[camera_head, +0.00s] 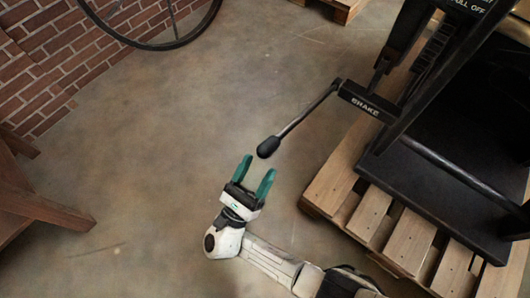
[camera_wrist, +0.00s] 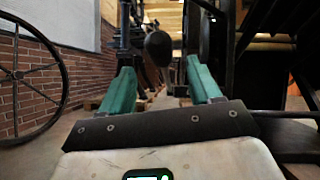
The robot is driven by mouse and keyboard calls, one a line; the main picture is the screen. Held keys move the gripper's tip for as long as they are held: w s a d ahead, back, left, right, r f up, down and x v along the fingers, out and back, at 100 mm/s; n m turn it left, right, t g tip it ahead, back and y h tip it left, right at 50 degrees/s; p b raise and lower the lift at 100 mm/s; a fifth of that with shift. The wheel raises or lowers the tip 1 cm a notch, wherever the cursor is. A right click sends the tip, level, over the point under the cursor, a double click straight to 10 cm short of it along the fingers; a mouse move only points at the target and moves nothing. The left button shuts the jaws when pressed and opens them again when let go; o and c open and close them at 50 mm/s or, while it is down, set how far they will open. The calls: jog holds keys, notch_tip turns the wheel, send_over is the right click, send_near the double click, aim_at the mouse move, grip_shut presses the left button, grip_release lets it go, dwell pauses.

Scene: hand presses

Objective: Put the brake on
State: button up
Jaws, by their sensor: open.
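The brake lever (camera_head: 307,112) is a thin metal rod with a dark rounded knob (camera_head: 268,147) at its lower-left end. It comes out of a black block (camera_head: 367,101) whose white lettering is hard to read, on the side of the press. In the wrist view the knob (camera_wrist: 158,48) shows between and just beyond my fingertips. My gripper (camera_head: 257,165) has two green fingers, spread apart and empty. In the head view the knob is just above the fingertips, with a small gap. In the wrist view my gripper (camera_wrist: 160,78) is also open.
The dark press (camera_head: 440,185) stands on a wooden pallet (camera_head: 345,190) at right. A spoked wheel (camera_head: 150,45) and brick wall (camera_head: 50,60) are at upper left. A wooden piece of furniture (camera_head: 40,208) is at left. Open concrete floor lies between.

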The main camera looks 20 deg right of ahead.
jog(key=shift+v, duration=1.45)
jog(key=s+d+f+m+g+y, duration=0.1)
jog(key=s+d+f+m+g, duration=0.15)
jog(key=d+m+g, duration=0.65)
jog(key=s+d+f+m+g+y, duration=0.15)
jog(key=d+f+m+g, duration=0.35)
jog(key=d, duration=0.6)
jog(key=s+d+f+m+g+y, duration=0.2)
jog(key=s+d+m+g+y, duration=0.3)
jog(key=s+m+y, duration=0.6)
notch_tip(320, 180, up, 40)
jog(key=s+a+m+t+y+p, duration=0.1)
jog(key=s+m+t+y+p, duration=0.1)
jog(key=p, duration=3.2)
jog(key=shift+a+f+m+t+y, duration=0.2)
jog(key=shift+m+t+y, duration=0.4)
jog(key=shift+m+y, duration=0.55)
